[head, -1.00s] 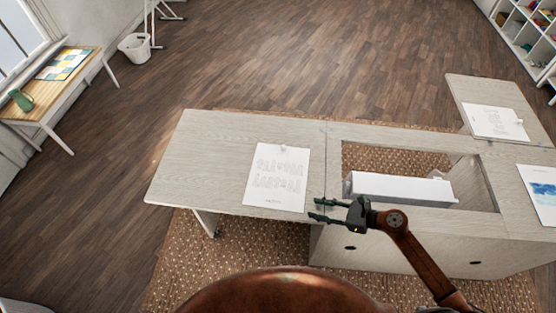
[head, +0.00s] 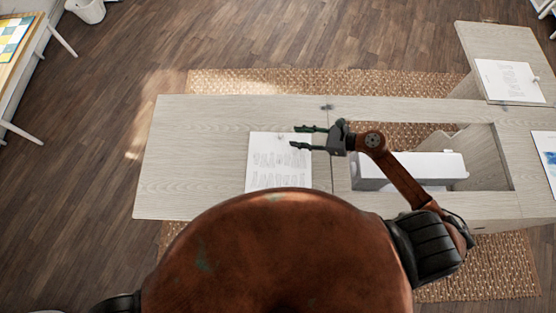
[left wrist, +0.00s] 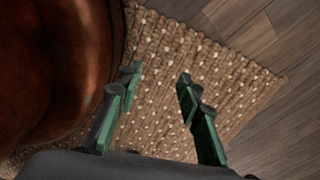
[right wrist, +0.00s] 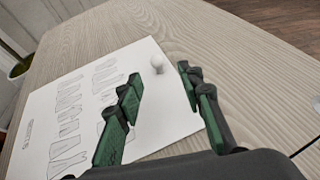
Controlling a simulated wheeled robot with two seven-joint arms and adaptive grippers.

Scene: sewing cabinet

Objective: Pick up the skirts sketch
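A white sheet with rows of garment outlines (head: 278,168) lies flat on the left part of the pale wood table; I take it to be the skirts sketch. My brown body hides its near edge in the head view. In the right wrist view the sheet (right wrist: 65,118) has a small white knob (right wrist: 158,62) standing near its edge. My right gripper (head: 298,137) is open and empty above the sheet's far right part, with the knob showing between its fingers in the right wrist view. My left gripper (left wrist: 160,75) is open and empty over the woven rug.
A white machine (head: 410,170) sits in the cabinet opening to the right. Another sheet (head: 510,82) lies on the back right leaf, and a blue picture (head: 548,150) lies at the right edge. The table's left end (head: 190,150) is clear.

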